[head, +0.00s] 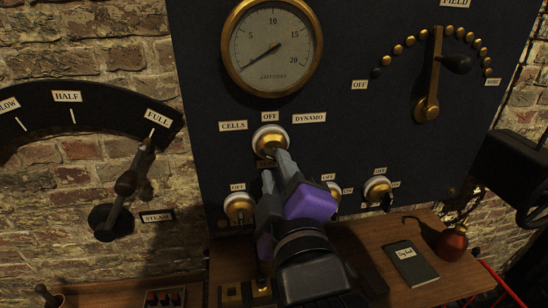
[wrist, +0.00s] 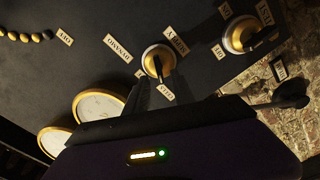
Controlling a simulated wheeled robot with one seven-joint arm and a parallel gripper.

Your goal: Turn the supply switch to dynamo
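The supply switch (head: 270,139) is a brass knob on a pale round base on the dark panel, with CELLS, OFF and DYNAMO labels above it. The DYNAMO label (head: 309,118) is at its upper right. In the wrist view the switch (wrist: 157,60) shows a dark handle that appears to point toward the CELLS label (wrist: 165,91). My gripper (head: 277,174) is just below the knob in the head view, its fingers apart. In the wrist view the fingertips (wrist: 159,91) are near the handle with a gap between them; contact cannot be told.
A round gauge (head: 274,47) is above the switch. Smaller switches (head: 239,206) (head: 377,188) sit lower on the panel, one partly behind my gripper. A field lever (head: 430,80) is upper right, a steam lever (head: 130,185) at left. A wooden shelf below holds a dark book (head: 411,262).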

